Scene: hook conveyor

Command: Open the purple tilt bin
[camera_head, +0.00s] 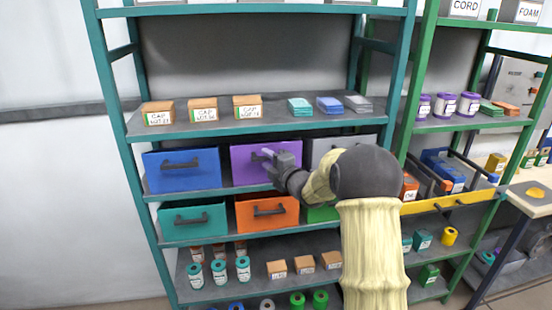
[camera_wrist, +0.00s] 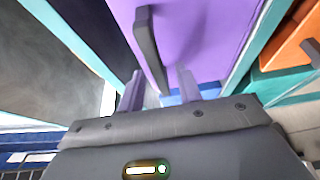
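The purple tilt bin (camera_head: 243,172) is in the middle of the upper bin row of the teal rack in the head view. Its front looks upright and closed. Its dark bar handle is partly hidden by my gripper (camera_head: 270,158), which is right in front of the bin. In the wrist view, the purple front (camera_wrist: 205,35) fills the top middle and the dark handle (camera_wrist: 147,38) runs down toward my gripper (camera_wrist: 159,80). The two fingers are apart, with the handle's lower end between them. I cannot tell whether they touch it.
A blue bin (camera_head: 180,183) is to the left and a grey bin (camera_head: 325,146) to the right. Teal (camera_head: 191,234) and orange (camera_head: 262,221) bins are below. The shelf above (camera_head: 235,126) holds boxes and stacked packs. A green rack (camera_head: 402,130) stands at right.

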